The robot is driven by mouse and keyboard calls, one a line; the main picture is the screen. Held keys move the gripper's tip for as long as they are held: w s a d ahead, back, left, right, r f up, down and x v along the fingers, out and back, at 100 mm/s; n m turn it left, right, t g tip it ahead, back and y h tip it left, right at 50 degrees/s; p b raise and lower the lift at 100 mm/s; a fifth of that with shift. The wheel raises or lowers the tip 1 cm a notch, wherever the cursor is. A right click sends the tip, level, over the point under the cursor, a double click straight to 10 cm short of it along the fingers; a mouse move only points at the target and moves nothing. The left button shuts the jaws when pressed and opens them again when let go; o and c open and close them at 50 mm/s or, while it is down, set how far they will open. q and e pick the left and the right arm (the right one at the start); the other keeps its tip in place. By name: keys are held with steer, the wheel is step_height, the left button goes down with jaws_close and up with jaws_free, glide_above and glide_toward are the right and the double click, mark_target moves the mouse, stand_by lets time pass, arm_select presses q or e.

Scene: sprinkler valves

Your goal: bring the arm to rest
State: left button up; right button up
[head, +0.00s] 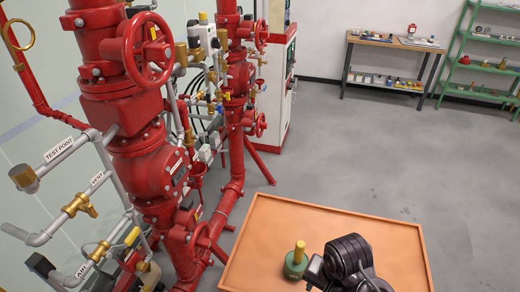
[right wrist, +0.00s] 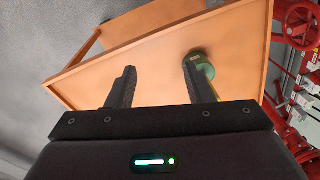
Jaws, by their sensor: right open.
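My right arm (head: 350,262) shows at the bottom of the head view, dark and folded over the orange-topped table (head: 320,222). Its gripper (right wrist: 157,78) is open in the right wrist view, with nothing between its two black fingers. A green round piece with a yellow upright stem (head: 296,262) stands on the table, just left of the arm in the head view. In the right wrist view the green piece (right wrist: 203,66) shows beyond the tip of the right-hand finger; whether they touch cannot be told. My left gripper is not in view.
Red sprinkler pipework with valves and handwheels (head: 140,150) fills the left, close to the table. A wooden bench (head: 388,70) and a green shelf (head: 480,65) stand at the back wall. The grey floor (head: 350,140) between is clear.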

steer(key=s+d+r+n+t, duration=0.2)
steer(key=s+d+n, duration=0.3)
steer(key=n, duration=0.3)
step_height(320, 180, down, 38)
steer(key=s+g+b, duration=0.1)
steer(key=s+b, duration=0.2)
steer(key=b, duration=0.5)
steer(key=s+d+f+b, duration=0.2)
steer(key=s+f+b, duration=0.1)
steer(key=s+f, duration=0.6)
steer(key=s+d+f+g+b, duration=0.1)
steer(key=s+f+b, duration=0.2)
steer(key=s+f, duration=0.7)
step_height(320, 180, down, 5)
steer(key=shift+d+f+n, duration=0.1)
steer(key=shift+d+n, duration=0.25)
steer(key=shift+n, duration=0.05)
steer(key=shift+c, duration=0.9)
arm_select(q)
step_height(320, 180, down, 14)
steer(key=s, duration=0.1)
arm_select(e)
steer(key=shift+w, duration=0.1)
steer(key=shift+c, duration=0.3)
